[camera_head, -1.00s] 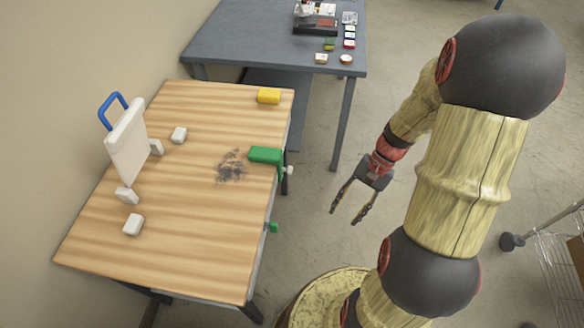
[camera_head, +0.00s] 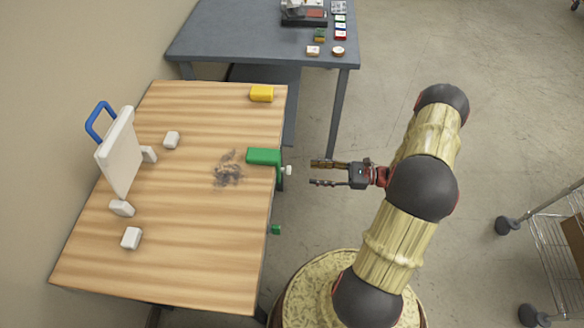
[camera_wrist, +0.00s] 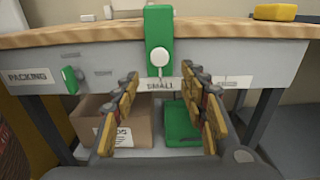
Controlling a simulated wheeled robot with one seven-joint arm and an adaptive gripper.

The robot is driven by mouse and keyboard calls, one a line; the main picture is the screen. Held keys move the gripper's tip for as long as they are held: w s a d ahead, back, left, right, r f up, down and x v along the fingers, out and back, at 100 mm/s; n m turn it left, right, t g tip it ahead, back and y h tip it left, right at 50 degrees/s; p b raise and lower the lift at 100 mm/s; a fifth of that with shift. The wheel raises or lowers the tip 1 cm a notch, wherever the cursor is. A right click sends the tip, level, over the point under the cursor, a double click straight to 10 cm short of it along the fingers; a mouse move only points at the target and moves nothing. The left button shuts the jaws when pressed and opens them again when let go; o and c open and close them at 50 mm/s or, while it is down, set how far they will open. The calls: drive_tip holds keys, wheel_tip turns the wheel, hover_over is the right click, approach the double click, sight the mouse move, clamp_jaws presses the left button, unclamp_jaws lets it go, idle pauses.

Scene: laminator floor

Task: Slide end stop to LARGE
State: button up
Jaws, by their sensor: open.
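The green end stop (camera_head: 263,156) sits over the right edge of the wooden table, with a white knob (camera_head: 288,170) sticking out from its front. In the wrist view the end stop (camera_wrist: 158,28) hangs down over the grey table front, and its knob (camera_wrist: 160,57) is just above a label reading SMALL (camera_wrist: 161,84). A second label (camera_wrist: 228,82) to the right is partly covered by a finger and I cannot read it. My gripper (camera_head: 312,173) is open and empty, pointing at the knob from the right, with a gap between them.
A yellow block (camera_head: 261,93) lies at the table's far right corner. A small green part (camera_wrist: 70,79) is on the front beside the PACKING label (camera_wrist: 30,76). A cardboard box (camera_wrist: 108,119) and a green item (camera_wrist: 180,123) are below. A blue-grey table (camera_head: 230,38) stands behind.

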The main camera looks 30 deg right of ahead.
drive_tip(key=b+x, duration=0.1)
drive_tip(key=x, duration=0.7)
drive_tip(key=shift+r+b, duration=0.4)
drive_tip(key=shift+r, duration=0.1)
drive_tip(key=shift+s, duration=0.1)
drive_tip(key=shift+c, duration=1.1)
clamp_jaws()
